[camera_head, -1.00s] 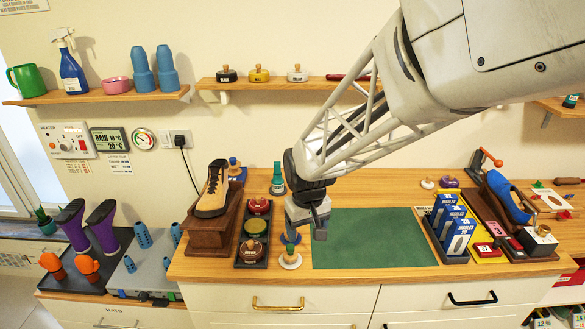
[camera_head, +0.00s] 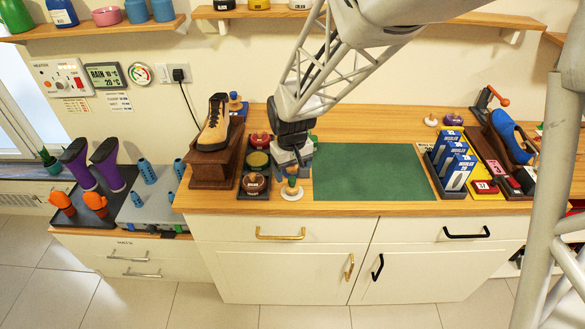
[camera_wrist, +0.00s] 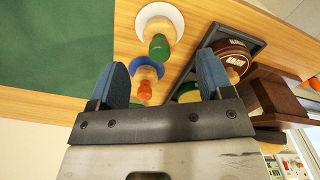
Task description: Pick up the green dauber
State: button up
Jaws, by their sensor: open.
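The green dauber (camera_head: 292,192) stands upright near the counter's front edge, left of the green mat, with a green top, a wooden part and a white round base. In the wrist view the green dauber (camera_wrist: 159,47) shows just beyond the fingertips, toward the upper middle. My gripper (camera_head: 294,160) is just behind it in the head view, pointing down. In the wrist view my gripper (camera_wrist: 163,62) has its two blue fingers spread, with nothing held.
A dark tray (camera_head: 252,194) with round polish tins stands close on the left. Beside it a tan boot (camera_head: 214,125) sits on a wooden stand (camera_head: 212,168). The green mat (camera_head: 370,172) is clear on the right. Blue boxes (camera_head: 458,170) stand farther right.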

aim_at(292, 178)
jog(key=shift+f, duration=0.55)
jog(key=shift+f, duration=2.6)
jog(key=c, duration=1)
